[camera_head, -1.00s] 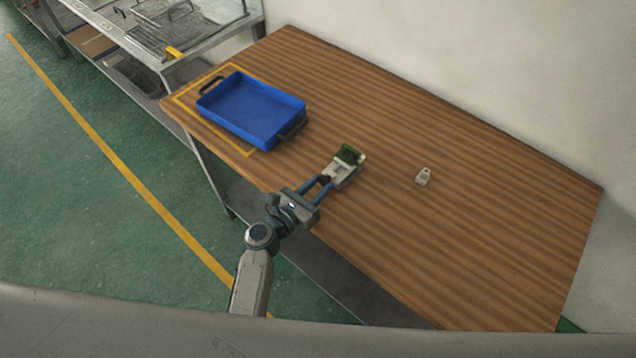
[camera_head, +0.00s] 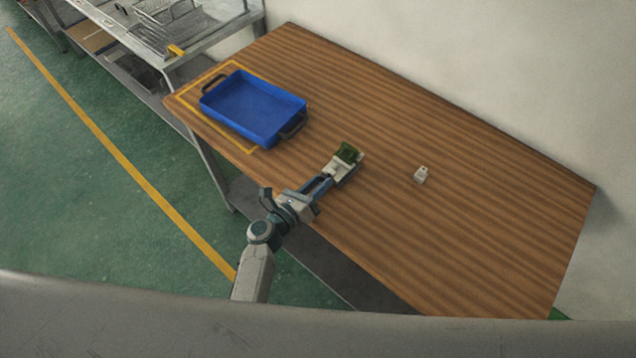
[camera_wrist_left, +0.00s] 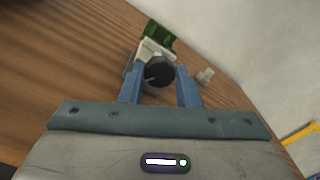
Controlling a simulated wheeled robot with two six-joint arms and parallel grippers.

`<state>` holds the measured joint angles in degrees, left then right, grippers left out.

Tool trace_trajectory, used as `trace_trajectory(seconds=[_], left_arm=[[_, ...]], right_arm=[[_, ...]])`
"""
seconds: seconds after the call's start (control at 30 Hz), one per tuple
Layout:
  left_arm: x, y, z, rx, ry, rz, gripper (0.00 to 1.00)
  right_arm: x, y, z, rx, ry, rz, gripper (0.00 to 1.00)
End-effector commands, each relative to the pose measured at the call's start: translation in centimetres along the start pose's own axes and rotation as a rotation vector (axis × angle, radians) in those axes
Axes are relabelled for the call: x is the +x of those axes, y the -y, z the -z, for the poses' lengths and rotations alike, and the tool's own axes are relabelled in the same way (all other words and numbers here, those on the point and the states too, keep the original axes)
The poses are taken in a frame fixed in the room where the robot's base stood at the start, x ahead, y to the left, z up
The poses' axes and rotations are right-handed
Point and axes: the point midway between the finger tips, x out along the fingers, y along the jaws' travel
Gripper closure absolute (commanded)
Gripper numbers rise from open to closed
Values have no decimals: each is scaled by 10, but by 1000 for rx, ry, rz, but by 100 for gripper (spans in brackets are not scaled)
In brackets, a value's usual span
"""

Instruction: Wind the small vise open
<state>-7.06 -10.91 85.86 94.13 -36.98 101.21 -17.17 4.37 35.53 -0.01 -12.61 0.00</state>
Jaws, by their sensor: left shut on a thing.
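The small vise (camera_head: 341,172) is a pale grey block on the wooden table, with a dark green piece (camera_head: 348,153) at its far end. It also shows in the left wrist view (camera_wrist_left: 150,50), with the green piece (camera_wrist_left: 159,36) behind it. My left gripper (camera_head: 328,182) reaches over the table's front edge to the vise's near end. In the left wrist view the dark round knob (camera_wrist_left: 158,72) of the vise sits between the two blue fingers, which are shut on it. My right gripper is not in view.
A blue tray (camera_head: 253,107) with black handles stands left of the vise in a yellow outline. A small pale object (camera_head: 421,175) stands to its right and also shows in the left wrist view (camera_wrist_left: 205,76). The table's right part is clear; a wall runs behind.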

Motion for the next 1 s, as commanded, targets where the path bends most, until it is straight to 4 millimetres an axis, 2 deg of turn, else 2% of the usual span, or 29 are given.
trace_trajectory(seconds=[0.17, 0.2, 0.3, 0.57, 0.67, 0.77, 1.0], left_arm=[[0, 0, 0, 1, -1, -1, 93], [0, 0, 0, 1, -1, -1, 64], [0, 0, 0, 1, -1, -1, 48], [-1, 0, 0, 2, 0, 0, 48], [-7, -1, 2, 2, -2, -1, 48], [-21, -2, 4, 3, -2, -2, 48], [-71, -3, 5, 4, -3, -1, 48]], right_arm=[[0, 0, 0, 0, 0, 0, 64], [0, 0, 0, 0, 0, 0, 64], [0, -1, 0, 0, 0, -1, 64], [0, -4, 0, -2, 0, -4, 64], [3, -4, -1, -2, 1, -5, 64], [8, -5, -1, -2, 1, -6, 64], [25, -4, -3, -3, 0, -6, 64]])
